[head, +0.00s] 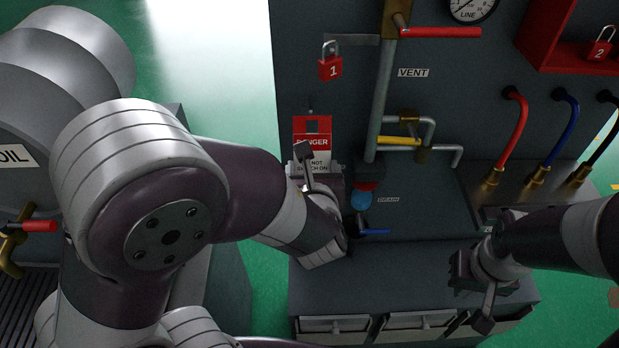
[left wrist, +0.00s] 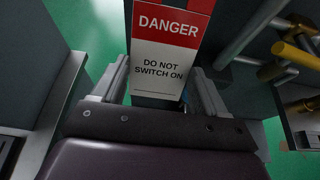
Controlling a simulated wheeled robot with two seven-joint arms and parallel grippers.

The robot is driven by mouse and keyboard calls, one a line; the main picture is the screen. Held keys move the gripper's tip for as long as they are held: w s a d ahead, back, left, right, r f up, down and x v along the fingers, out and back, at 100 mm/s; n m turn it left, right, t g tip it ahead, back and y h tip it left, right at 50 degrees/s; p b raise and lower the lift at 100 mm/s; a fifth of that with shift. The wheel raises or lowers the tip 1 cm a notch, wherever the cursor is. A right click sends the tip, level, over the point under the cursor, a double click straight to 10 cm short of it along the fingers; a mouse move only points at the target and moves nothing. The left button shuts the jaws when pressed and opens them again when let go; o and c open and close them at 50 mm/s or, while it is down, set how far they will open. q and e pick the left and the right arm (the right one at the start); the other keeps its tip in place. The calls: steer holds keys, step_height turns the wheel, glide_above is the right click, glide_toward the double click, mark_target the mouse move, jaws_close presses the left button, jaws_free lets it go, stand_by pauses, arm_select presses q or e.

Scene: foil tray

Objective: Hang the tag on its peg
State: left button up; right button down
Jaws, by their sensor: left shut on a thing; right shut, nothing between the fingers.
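The tag (head: 314,151) is a red and white card reading DANGER, DO NOT SWITCH ON, with a dark slot near its top. It is upright in front of the dark panel. My left gripper (head: 316,168) is shut on its lower part; in the left wrist view the tag (left wrist: 164,50) stands between the two fingers (left wrist: 160,86). A small stub that looks like the peg (head: 310,111) shows just above the tag's top edge. I cannot tell the gap in depth between tag and peg. My right gripper (head: 472,282) is shut and empty, low at the right.
A red padlock marked 1 (head: 330,67) hangs above the tag. Pipes with a yellow handle (head: 398,141) and a red handle (head: 440,32) stand to the right. A blue drain part (head: 362,198) is close beside my left gripper. Red, blue and black hoses (head: 518,130) are further right.

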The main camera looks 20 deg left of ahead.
arm_select(q)
steer(key=x, duration=0.2)
steer(key=shift+w+a+r, duration=0.15)
steer(key=shift+w, duration=0.15)
steer(key=shift+w+r+b+x, duration=0.15)
steer(key=shift+b+x, duration=0.2)
steer(key=shift+x, duration=0.4)
steer(key=shift+r+b+x, duration=0.2)
steer(key=shift+b+x, duration=0.1)
steer(key=shift+x, duration=0.45)
steer(key=shift+w+r+b+x, duration=0.15)
steer(key=shift+b+x, duration=0.2)
steer(key=shift+x, duration=0.4)
steer(key=shift+s, duration=0.1)
